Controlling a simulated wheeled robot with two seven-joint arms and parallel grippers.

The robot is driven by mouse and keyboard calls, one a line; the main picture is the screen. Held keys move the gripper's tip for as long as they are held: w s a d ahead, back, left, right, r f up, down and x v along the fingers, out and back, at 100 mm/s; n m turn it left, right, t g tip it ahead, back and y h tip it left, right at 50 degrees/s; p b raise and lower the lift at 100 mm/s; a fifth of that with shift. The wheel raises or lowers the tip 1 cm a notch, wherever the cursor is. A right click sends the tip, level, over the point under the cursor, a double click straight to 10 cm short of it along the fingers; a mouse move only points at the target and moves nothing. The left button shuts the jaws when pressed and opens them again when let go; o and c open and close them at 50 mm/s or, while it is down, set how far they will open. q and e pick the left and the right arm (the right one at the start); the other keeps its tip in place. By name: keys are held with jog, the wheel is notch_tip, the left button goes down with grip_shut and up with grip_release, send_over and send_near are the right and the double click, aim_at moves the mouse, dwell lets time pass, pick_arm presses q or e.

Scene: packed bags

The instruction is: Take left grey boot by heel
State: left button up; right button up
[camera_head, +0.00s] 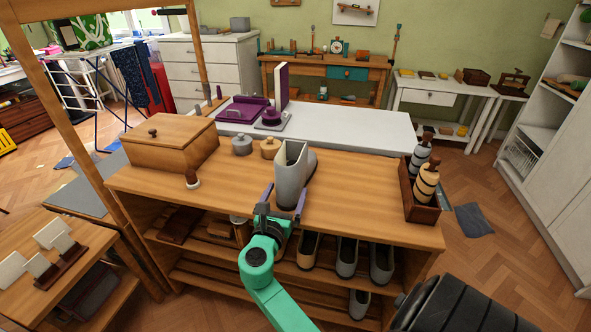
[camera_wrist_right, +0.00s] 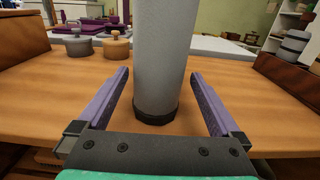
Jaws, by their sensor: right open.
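A grey boot (camera_head: 290,178) stands upright on the wooden bench top (camera_head: 356,197), with its toe pointing away to the right. My right gripper (camera_head: 283,200) is at the near side of the boot. In the right wrist view, its two purple fingers (camera_wrist_right: 157,95) are spread to the left and right of the boot's grey shaft and dark heel (camera_wrist_right: 157,113). Gaps show between the fingers and the boot, so it is not gripped. The boot's top is cut off in the wrist view. My left gripper is not in view.
A wooden box (camera_head: 170,148) sits on the bench's left part, with two lidded pots (camera_head: 242,145) beside it. A dark wooden holder (camera_head: 421,206) with striped rolls stands at the right end. Several shoes (camera_head: 347,257) sit on the shelf below.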

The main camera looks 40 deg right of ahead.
jog(key=x, duration=0.4)
jog(key=shift+w+d+r, duration=0.15)
jog(key=shift+w+r, duration=0.05)
jog(key=shift+r, duration=0.05)
jog(key=shift+w+d+f, duration=0.15)
jog(key=shift+w+d, duration=0.05)
jog(key=shift+d, duration=0.1)
grip_shut()
